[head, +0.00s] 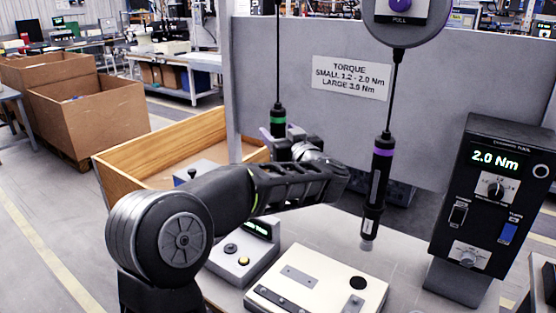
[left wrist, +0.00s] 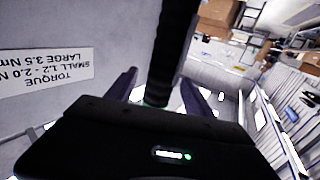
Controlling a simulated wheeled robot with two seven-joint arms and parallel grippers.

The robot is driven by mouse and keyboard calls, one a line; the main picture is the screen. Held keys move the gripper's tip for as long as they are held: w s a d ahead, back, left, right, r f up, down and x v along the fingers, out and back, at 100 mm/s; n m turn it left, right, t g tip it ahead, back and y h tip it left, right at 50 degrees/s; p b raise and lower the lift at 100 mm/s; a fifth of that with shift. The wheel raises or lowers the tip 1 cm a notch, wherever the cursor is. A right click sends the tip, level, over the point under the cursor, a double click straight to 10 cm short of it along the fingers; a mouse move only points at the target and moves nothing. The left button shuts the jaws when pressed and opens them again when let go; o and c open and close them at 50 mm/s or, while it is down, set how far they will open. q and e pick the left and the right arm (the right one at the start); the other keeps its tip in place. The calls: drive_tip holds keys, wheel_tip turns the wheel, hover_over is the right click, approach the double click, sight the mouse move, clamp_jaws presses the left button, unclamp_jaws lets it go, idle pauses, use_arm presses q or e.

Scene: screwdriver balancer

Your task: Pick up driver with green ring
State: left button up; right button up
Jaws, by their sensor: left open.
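The driver with the green ring (head: 278,117) hangs on a cord left of the torque sign in the head view. Its lower part is hidden behind my left gripper (head: 284,144). In the left wrist view, the driver's dark body (left wrist: 175,50) stands between the two parted fingers of my left gripper (left wrist: 160,96), with a bit of green low on it. The gripper is open; whether a finger touches the driver I cannot tell. A second driver with a purple ring (head: 381,165) hangs further right. My right gripper is not in view.
A grey panel with a torque sign (head: 350,77) stands behind the drivers. A cream fixture block (head: 315,283) and a grey box with buttons (head: 240,252) sit on the bench below. A black control unit (head: 490,190) reading 2.0 Nm stands right. A wooden bin (head: 165,150) is left.

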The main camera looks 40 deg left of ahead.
use_arm(q)
drive_tip(key=p+x, duration=0.1)
drive_tip(key=x, duration=0.3)
drive_tip(key=shift+a+f, duration=0.1)
drive_tip(key=shift+a, duration=0.05)
idle(0.4)
clamp_jaws()
idle(0.5)
idle(0.3)
idle(0.4)
